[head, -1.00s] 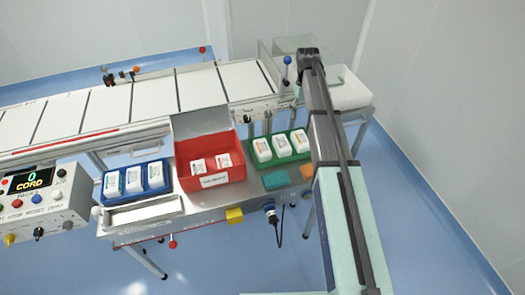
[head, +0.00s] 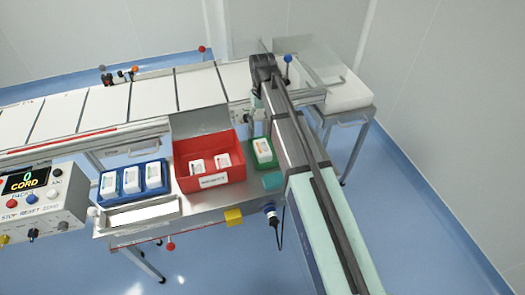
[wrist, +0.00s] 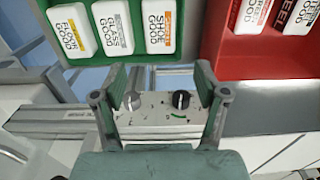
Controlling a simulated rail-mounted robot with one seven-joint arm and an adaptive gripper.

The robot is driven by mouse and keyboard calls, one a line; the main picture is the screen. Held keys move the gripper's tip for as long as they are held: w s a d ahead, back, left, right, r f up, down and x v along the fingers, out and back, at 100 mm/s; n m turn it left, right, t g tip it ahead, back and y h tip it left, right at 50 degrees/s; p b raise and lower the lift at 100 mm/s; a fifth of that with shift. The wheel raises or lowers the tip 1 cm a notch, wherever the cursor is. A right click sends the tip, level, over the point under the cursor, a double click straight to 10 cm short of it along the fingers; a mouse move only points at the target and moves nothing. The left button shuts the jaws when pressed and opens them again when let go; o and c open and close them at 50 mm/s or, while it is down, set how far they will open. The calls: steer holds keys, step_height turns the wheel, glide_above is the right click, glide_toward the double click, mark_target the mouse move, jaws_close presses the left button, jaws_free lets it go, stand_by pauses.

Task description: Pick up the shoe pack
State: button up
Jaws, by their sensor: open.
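The shoe pack (wrist: 160,26) is a white pack with an orange-marked label reading SHOE GOOD, in the green tray (wrist: 121,41) at the top of the wrist view. It lies at the tray's end nearest the red box. In the head view the pack (head: 263,150) shows in the green tray (head: 254,160), just left of my arm. My gripper (wrist: 162,82) is open and empty in the wrist view, its fingers pointing toward the tray, with the shoe pack beyond the gap and apart from them. In the head view my arm hides the gripper.
Beside the shoe pack lie a glass pack (wrist: 114,35) and another white pack (wrist: 73,32). The red box (head: 211,170) with white packs stands close by. A blue tray (head: 132,194) with packs is further left. A panel with two knobs (wrist: 181,99) shows between my fingers.

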mark_target(262, 147)
step_height(262, 147, down, 14)
steer(key=p, duration=0.3)
steer(key=shift+w, duration=0.1)
steer(key=c, duration=1)
